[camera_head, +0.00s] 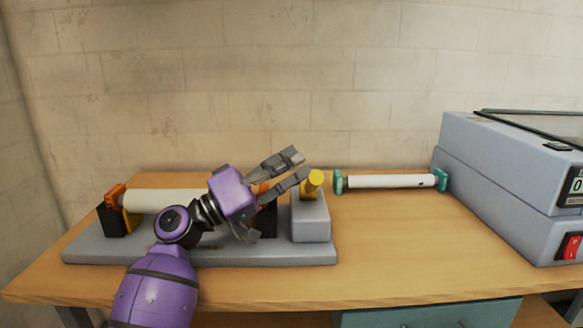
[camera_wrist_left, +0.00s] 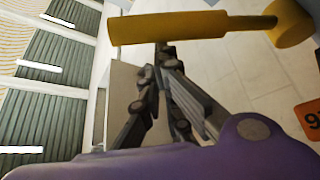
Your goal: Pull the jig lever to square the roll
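The jig is a grey base plate (camera_head: 200,252) on the table, with a white roll (camera_head: 165,201) lying across its black and orange end holders. The yellow jig lever (camera_head: 315,183) stands on a grey block (camera_head: 310,220) at the jig's right end. In the left wrist view the lever (camera_wrist_left: 190,26) is a yellow bar across the top, beyond the fingertips. My left gripper (camera_head: 298,164) is just left of the lever, with its two fingers apart and nothing seen between them. It hides the roll's right end. My right gripper is not in view.
A second white roll with green ends (camera_head: 390,181) lies at the back of the table. A grey laminator (camera_head: 500,180) with a red switch stands at the right. A brick wall closes off the back.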

